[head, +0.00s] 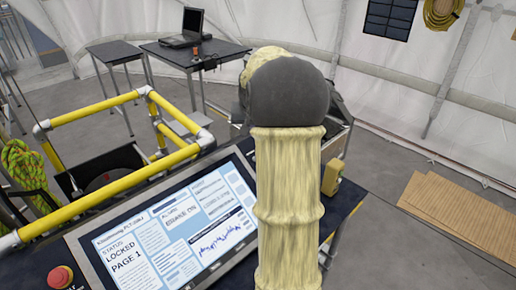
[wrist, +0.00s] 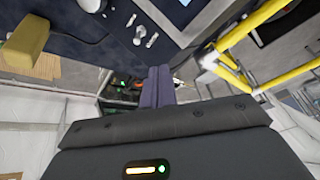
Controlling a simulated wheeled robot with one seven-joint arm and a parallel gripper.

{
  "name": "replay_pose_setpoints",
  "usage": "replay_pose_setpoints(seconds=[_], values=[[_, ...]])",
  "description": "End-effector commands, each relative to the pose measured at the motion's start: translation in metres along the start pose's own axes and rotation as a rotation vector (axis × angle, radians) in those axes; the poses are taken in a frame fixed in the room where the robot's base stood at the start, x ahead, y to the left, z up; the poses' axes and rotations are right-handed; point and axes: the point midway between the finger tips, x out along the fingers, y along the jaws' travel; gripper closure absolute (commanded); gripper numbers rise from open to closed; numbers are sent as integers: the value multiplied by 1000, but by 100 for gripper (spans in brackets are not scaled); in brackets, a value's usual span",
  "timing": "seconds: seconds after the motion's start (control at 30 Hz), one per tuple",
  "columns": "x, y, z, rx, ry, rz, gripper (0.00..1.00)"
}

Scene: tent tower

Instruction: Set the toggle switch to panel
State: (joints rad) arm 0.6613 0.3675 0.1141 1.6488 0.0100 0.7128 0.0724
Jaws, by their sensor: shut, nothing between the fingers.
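In the wrist view, my gripper (wrist: 160,85) is shut, its two dark fingers together with nothing between them. Small metal fittings (wrist: 146,37) stand on the dark panel (wrist: 75,22) just beyond the fingertips in the picture. One looks like a toggle lever, but it is too small to read its position or any label. The fingers appear apart from it. In the head view, my cream-sleeved arm hides the gripper and the switch. The panel's large screen (head: 175,225) reads "STATUS LOCKED PAGE 1".
A yellow box (head: 332,178) sits at the panel's right edge; it also shows in the wrist view (wrist: 27,35). A red button (head: 60,277) is at lower left. Yellow rails (head: 95,108) stand behind the screen. A laptop (head: 187,28) is on a back table. Cardboard (head: 460,215) lies on the floor.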

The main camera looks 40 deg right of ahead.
Motion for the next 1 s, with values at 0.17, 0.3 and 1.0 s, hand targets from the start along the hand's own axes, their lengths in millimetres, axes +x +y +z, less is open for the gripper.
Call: replay_pose_setpoints(seconds=[0.17,0.3,1.0], values=[[-2,36,-29,72,28,14,100],[-3,37,-30,74,29,15,100],[58,37,-32,73,24,15,100]])
